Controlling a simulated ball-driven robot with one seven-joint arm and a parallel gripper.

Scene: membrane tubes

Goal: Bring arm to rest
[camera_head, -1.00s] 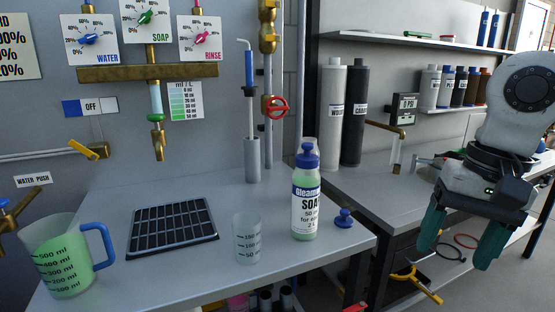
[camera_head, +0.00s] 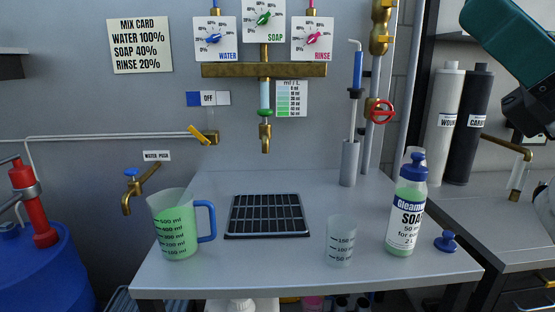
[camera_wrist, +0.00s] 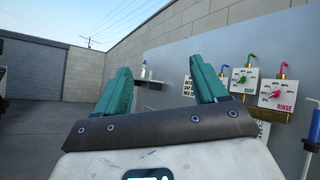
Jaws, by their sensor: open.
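My gripper (camera_wrist: 160,88) shows in the wrist view with its two teal fingers spread wide and nothing between them. On the bench stand a jug (camera_head: 178,228) of green liquid with a blue handle, a clear measuring beaker (camera_head: 341,240) and a soap bottle (camera_head: 407,212) with a blue cap. All three stand upright.
A black drain grid (camera_head: 267,215) lies mid-bench under a brass spout (camera_head: 265,140). A small blue stopper (camera_head: 446,241) lies right of the bottle. Two tall cylinders, white (camera_head: 445,125) and black (camera_head: 470,130), stand at the right. A blue barrel (camera_head: 40,270) is at the left.

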